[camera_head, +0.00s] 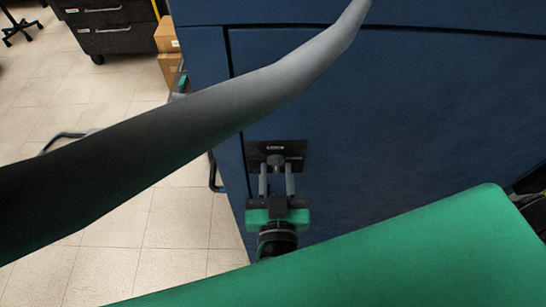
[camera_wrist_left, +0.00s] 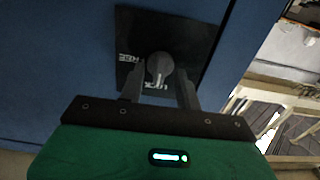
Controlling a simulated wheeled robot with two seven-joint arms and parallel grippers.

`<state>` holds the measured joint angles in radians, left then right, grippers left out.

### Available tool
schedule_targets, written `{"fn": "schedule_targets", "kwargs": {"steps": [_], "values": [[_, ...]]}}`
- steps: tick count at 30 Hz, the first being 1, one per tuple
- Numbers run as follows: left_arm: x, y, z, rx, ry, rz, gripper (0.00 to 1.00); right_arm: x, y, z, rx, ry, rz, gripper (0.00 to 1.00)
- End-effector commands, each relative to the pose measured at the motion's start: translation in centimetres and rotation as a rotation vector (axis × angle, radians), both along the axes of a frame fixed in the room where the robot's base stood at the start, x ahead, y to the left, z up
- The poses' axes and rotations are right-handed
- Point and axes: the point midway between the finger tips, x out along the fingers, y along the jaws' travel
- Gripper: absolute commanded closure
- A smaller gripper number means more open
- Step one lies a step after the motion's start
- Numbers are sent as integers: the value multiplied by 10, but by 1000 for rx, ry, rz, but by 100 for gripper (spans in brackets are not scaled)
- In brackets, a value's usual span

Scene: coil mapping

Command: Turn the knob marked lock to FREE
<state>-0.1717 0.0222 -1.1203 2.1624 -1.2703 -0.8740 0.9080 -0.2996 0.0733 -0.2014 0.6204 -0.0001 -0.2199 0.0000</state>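A dark knob sits on a black plate (camera_head: 296,165) on the blue cabinet front; the knob (camera_head: 275,161) also shows in the left wrist view (camera_wrist_left: 158,68). There the plate bears the white words FREE, left of the knob, and LOCK, below it. A pale mark on the knob appears to face LOCK. My left gripper (camera_head: 276,178) is open in front of the plate. In the left wrist view its fingertips (camera_wrist_left: 158,82) stand on either side of the knob with gaps showing; contact is not visible. My right gripper is not in view.
The blue cabinet (camera_head: 420,120) fills the middle and right. A thick grey tube (camera_head: 230,105) crosses the head view in front of it. Cardboard boxes (camera_head: 168,50) and a dark drawer unit (camera_head: 115,30) stand at the back left. Tiled floor (camera_head: 120,220) lies open at left.

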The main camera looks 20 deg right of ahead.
Motion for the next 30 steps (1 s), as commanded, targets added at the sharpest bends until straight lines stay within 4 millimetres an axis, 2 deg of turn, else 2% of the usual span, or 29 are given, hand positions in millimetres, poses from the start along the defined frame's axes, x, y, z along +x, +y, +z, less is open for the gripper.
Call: {"fn": "schedule_targets", "kwargs": {"steps": [10,15,23,30], "values": [[-1,0,0,0,0,1,66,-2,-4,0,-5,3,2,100],[-1,0,0,0,0,1,100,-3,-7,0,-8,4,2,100],[-1,0,0,9,-3,1,100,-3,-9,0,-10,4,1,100],[-1,0,0,85,-24,2,100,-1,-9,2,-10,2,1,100]]}}
